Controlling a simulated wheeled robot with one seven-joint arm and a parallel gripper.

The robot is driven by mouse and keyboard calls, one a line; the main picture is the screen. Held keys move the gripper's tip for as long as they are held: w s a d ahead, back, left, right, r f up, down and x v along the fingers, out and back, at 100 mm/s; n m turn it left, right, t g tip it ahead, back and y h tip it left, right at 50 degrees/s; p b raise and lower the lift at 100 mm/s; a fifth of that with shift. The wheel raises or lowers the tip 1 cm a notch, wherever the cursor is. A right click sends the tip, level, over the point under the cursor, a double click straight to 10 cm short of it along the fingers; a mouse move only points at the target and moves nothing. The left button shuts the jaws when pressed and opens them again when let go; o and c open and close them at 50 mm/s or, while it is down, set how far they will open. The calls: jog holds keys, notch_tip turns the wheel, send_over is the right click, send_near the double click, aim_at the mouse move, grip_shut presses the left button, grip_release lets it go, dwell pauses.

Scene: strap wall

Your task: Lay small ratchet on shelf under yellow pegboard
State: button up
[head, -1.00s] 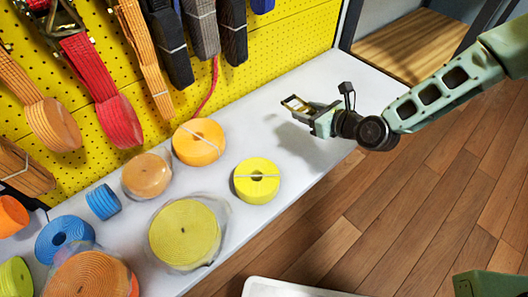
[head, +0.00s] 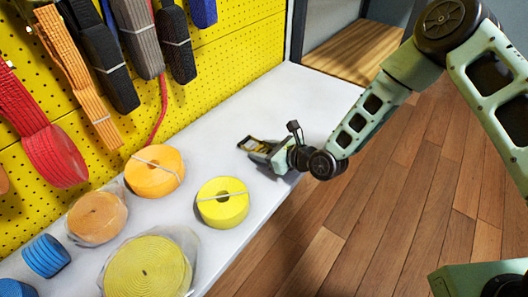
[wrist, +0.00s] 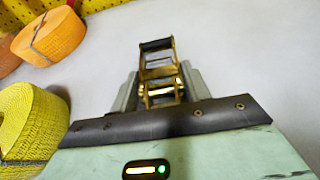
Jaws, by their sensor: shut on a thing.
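The small ratchet (wrist: 158,62) is a brass-coloured metal frame with a dark bar at its far end. My gripper (wrist: 160,90) is shut on its near end, one finger on each side. In the head view the ratchet (head: 249,144) juts out from my gripper (head: 262,151), low over the white shelf (head: 262,105). I cannot tell whether the ratchet touches the shelf. The yellow pegboard (head: 240,62) rises behind the shelf.
A yellow strap roll (head: 222,203) and an orange roll (head: 154,171) stand on the shelf to the left of my gripper. A larger wrapped yellow roll (head: 147,268) lies nearer. Straps hang from the pegboard. The shelf around and behind the ratchet is clear.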

jog(key=o, duration=1.1)
jog(key=shift+f, duration=0.1)
jog(key=shift+o, duration=0.2)
